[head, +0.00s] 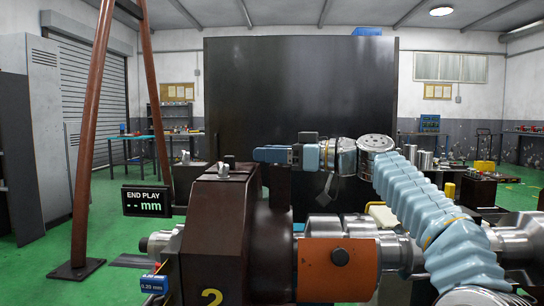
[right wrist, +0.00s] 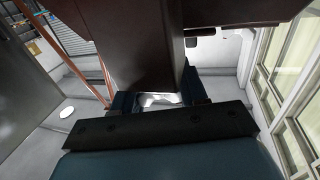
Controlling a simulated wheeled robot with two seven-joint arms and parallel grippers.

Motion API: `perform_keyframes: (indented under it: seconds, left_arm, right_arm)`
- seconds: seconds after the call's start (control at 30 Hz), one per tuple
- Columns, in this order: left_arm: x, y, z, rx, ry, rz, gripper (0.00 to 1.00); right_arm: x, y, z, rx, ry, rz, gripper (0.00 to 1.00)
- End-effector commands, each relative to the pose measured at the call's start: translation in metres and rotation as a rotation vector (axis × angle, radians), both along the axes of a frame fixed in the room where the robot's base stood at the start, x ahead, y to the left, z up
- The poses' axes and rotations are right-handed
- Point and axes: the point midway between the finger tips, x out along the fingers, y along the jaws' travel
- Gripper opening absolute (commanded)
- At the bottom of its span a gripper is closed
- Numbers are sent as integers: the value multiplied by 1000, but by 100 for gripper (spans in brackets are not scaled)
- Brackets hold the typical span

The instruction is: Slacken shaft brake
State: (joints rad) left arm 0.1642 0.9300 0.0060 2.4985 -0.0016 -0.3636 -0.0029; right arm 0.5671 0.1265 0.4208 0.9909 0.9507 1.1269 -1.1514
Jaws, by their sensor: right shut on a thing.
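That part is hidden in the head view. An orange collar (head: 325,275) with a dark round bolt sits around the shaft (head: 398,255), right of the housing. I cannot tell which part is the brake. My left gripper is not in view.
An end play display (head: 146,201) reading "-- mm" stands left of the housing, with a small 0.20 mm tag (head: 153,284) below. A brown-red frame leg (head: 92,140) rises at left. A large dark panel (head: 300,90) stands behind. Green floor is clear at left.

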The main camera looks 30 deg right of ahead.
Motion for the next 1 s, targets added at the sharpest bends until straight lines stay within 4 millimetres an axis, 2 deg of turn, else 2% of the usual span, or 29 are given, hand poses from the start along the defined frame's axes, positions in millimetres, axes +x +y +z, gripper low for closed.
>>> perform_keyframes:
  seconds: [0.4, 0.9, 0.93, 1.0]
  left_arm:
    - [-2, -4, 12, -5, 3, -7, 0]
    - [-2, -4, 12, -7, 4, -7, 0]
    - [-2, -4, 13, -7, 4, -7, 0]
    - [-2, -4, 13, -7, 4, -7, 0]
  right_arm:
    - [-3, 1, 5, 4, -7, 167, 12]
    - [-3, 1, 6, 6, -10, 182, 12]
    - [-3, 1, 6, 6, -10, 183, 47]
    - [-3, 1, 5, 5, -9, 184, 58]
